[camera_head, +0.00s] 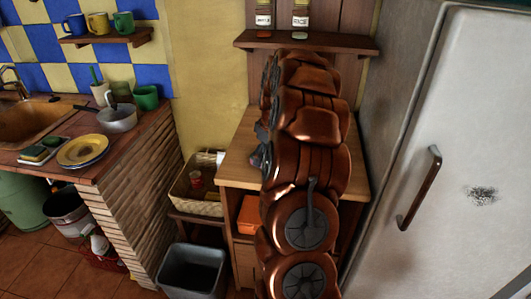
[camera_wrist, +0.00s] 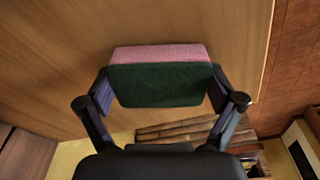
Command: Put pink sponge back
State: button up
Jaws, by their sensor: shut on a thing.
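The pink sponge (camera_wrist: 160,53) has a dark green scouring side. In the wrist view it sits between the two fingers of my gripper (camera_wrist: 160,86), which is shut on its left and right ends. A plain wooden surface (camera_wrist: 60,50) lies behind it; I cannot tell whether the sponge touches it. In the head view my gripper (camera_head: 262,152) is partly hidden by my copper-coloured arm, over the wooden counter by the fridge, and I cannot make out the sponge. A small tray (camera_head: 33,160) with green items lies on the brick counter at left.
A wicker basket (camera_head: 190,203) and a grey bin (camera_head: 192,270) sit between the counters. The fridge (camera_head: 460,130) closes the right side. A shelf (camera_head: 340,44) with jars hangs above.

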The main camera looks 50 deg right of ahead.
jog(key=shift+f, duration=0.2)
jog(key=o, duration=0.9)
jog(key=r, duration=0.4)
jog(key=s+r+b, duration=0.1)
jog(key=r, duration=0.3)
jog(key=r+b, duration=0.1)
jog(key=r, duration=0.3)
jog(key=shift+s+d+r, duration=0.15)
jog(key=shift+s, duration=0.15)
